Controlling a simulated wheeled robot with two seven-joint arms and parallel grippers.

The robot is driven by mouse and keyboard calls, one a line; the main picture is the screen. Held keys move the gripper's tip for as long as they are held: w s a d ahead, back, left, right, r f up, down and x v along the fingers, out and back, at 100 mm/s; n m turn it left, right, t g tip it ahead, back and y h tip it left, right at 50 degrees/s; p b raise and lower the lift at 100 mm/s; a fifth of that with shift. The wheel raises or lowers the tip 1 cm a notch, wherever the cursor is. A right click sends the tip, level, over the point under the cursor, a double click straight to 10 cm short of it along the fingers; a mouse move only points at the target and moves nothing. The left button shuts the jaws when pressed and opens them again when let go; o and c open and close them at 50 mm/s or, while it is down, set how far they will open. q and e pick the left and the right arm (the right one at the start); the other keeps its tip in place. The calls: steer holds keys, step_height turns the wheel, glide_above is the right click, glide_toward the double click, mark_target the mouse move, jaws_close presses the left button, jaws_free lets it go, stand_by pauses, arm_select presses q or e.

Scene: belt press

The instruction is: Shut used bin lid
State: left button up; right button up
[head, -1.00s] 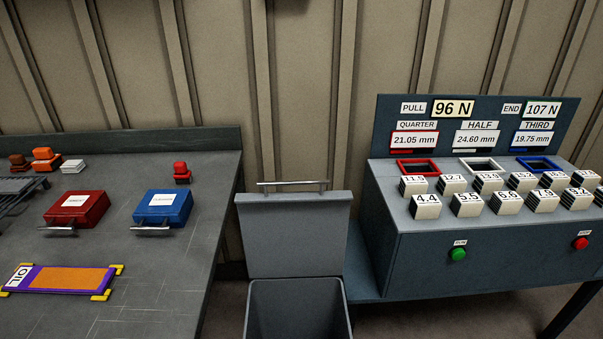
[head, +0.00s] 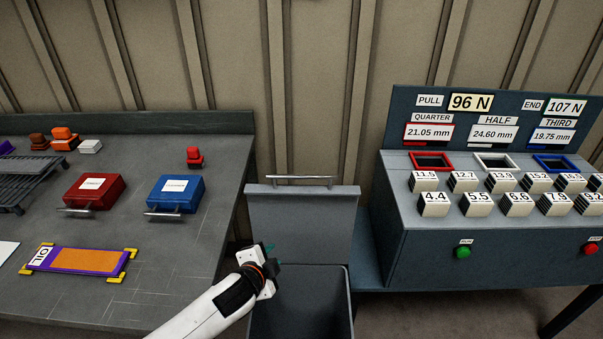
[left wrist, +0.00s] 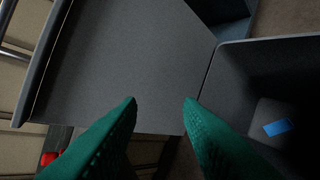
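The used bin (head: 349,300) stands between the table and the press, its mouth open. Its grey lid (head: 300,222) stands upright at the back, with a metal bar handle (head: 290,181) along its top edge. My left gripper (head: 272,254) is in front of the lid's lower left part, above the bin's left side. In the left wrist view its green fingers (left wrist: 160,105) are apart with nothing between them. The lid (left wrist: 130,60) fills the upper left there, and the bin's inside holds a small blue piece (left wrist: 277,127). My right gripper is not in view.
A grey table (head: 190,270) at left bears a red box (head: 94,190), a blue box (head: 176,192) and an orange-purple OIL mat (head: 80,260). The press console (head: 440,250) with several numbered blocks stands close on the bin's right.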

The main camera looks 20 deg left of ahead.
mark_target(300, 178)
arm_select(q)
steer(key=w+d+r+m+t+h, duration=0.1)
steer(key=w+r+m+t, duration=0.15)
steer(key=r, duration=0.55)
steer(key=w+r+m+t+h, duration=0.1)
steer(key=w+r+m, duration=0.25)
steer(key=r, duration=0.35)
steer(key=p+x, duration=0.2)
steer(key=x, duration=0.8)
steer(key=shift+w+d+r, duration=0.1)
steer(key=shift+w+d, duration=0.05)
steer(key=shift+w, duration=0.2)
jaws_close()
